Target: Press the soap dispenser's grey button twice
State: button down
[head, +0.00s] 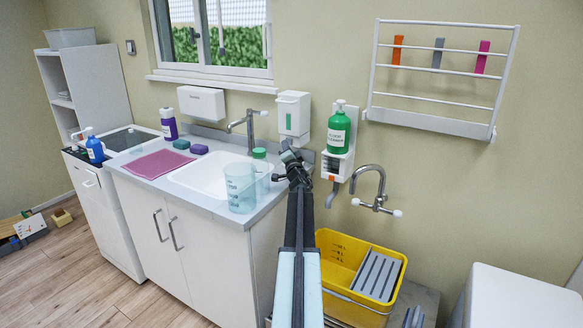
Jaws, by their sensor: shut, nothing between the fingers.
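A white soap dispenser (301,106) is mounted on the wall above the right end of the sink counter. My gripper (286,150) is shut and empty. In the picture it sits just below the dispenser and overlaps its lower edge. I cannot tell whether they touch. My arm and gripper hide part of the counter's right end and the wall under the dispenser.
A green cleaner bottle (339,133) stands in a wall holder right of my gripper. A clear jug (240,190) and a green-capped bottle (259,155) stand by the sink. A tap (371,181) juts out above a yellow bucket (338,248). A rack (432,125) hangs at right.

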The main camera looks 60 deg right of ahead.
jog(key=a, duration=0.5)
jog(key=shift+a, duration=0.4)
dwell(2.2)
